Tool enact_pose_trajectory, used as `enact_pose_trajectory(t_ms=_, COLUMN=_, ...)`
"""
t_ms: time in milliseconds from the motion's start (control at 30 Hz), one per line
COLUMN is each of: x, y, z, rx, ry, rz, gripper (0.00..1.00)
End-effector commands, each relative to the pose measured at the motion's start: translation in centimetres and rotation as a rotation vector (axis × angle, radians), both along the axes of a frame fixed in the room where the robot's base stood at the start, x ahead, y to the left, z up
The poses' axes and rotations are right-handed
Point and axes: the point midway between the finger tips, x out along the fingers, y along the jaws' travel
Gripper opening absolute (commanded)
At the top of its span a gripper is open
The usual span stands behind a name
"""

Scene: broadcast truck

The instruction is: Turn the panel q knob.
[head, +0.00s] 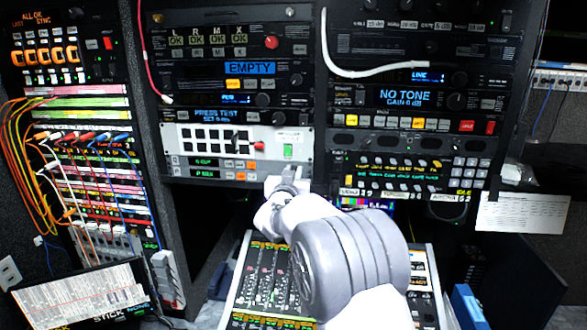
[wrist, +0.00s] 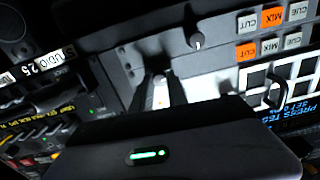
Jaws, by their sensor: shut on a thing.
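My gripper (wrist: 160,88) reaches the lower panel strips of the rack. In the wrist view, which is upside down, its two dark fingers are closed around a small knob, the panel q knob (wrist: 159,78), mostly hidden between them. A second small grey knob (wrist: 196,41) with a pale pointer mark stands free beside the fingers. In the head view my gripper (head: 287,178) is at the right end of the grey strips marked Q and P (head: 205,167), and it hides the knob there. The knob's angle cannot be read.
Cue and mix buttons (wrist: 270,18) lie beside the knobs. A white-framed key panel (head: 215,138) with a red handle is just above the strips. A mixing desk (head: 262,270) stands below my arm. A patch bay with coloured cables (head: 85,160) is at the left.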

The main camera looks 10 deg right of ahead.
Motion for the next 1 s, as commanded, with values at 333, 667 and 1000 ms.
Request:
enact_pose_trajectory(t_ms=333, x=0.00, y=0.06, z=-0.04, rx=-0.296, ry=0.100, rz=0.001, gripper=0.00)
enact_pose_trajectory(t_ms=667, x=0.00, y=0.06, z=-0.12, rx=-0.502, ry=0.167, rz=0.001, gripper=0.00)
enact_pose_trajectory(t_ms=1000, x=0.00, y=0.07, z=-0.25, rx=-0.596, ry=0.198, rz=0.001, gripper=0.00)
